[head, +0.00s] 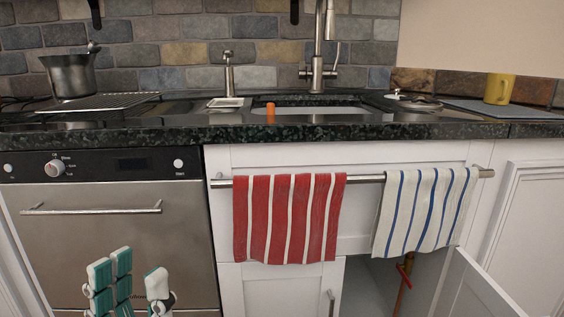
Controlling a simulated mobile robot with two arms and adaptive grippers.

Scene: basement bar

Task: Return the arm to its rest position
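My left gripper (134,275) shows at the bottom left of the head view, with white and teal fingers pointing up. Two fingers stand close together on the left and one stands apart on the right. The gap between them is open, and I see nothing held in it. The gripper is in front of the lower part of the steel oven door (100,220). The rest of the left arm is below the picture. My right gripper and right arm are not in view.
A dark stone counter (330,131) carries a pot (70,75), a sink with a tap (318,70) and a yellow mug (498,88). A red striped towel (290,218) and a blue striped towel (424,210) hang on a rail. A cabinet door (470,290) stands open at the lower right.

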